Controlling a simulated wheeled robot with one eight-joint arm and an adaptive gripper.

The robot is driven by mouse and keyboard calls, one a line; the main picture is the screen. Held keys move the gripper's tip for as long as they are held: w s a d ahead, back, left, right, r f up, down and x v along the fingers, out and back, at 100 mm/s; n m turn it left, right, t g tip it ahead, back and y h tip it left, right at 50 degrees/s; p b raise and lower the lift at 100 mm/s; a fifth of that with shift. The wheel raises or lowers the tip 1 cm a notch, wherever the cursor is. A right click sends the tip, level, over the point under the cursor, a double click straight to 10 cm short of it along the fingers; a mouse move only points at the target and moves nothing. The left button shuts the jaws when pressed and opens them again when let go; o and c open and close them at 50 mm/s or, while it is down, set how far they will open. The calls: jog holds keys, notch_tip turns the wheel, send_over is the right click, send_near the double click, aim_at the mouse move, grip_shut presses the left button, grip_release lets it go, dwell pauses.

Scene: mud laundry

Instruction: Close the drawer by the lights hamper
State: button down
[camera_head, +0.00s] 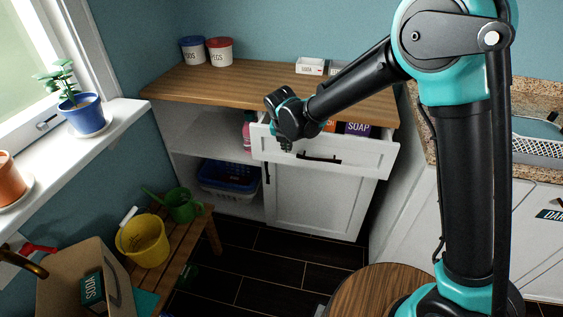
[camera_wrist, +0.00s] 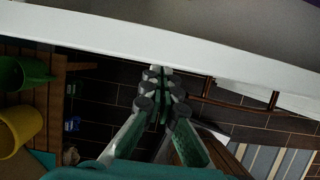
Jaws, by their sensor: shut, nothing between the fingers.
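The white drawer (camera_head: 350,154) under the wooden counter is pulled open, its front standing out from the cabinet. A dark purple SOAP box (camera_head: 357,129) and an orange item show inside it. A dark bar handle (camera_head: 320,159) is on its front. My gripper (camera_head: 285,146) is shut and empty, pointing down at the left part of the drawer front. In the wrist view the shut fingertips (camera_wrist: 161,72) are close to the white drawer edge (camera_wrist: 120,40); I cannot tell whether they touch. No hamper marked lights is readable.
White cabinetry with a dark label (camera_head: 550,215) stands at the right. A blue basket (camera_head: 228,180) sits on the open shelf left of the drawer. A wooden bench (camera_head: 172,262) holds a yellow bucket (camera_head: 143,240) and a green watering can (camera_head: 183,205).

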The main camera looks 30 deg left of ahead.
jog(key=w+a, duration=0.1)
jog(key=w, duration=0.2)
jog(key=w+a, duration=0.1)
jog(key=w, duration=0.7)
jog(key=shift+w+a, duration=0.15)
jog(key=shift+a, duration=0.25)
jog(key=shift+w, duration=0.25)
jog(key=shift+r, duration=0.1)
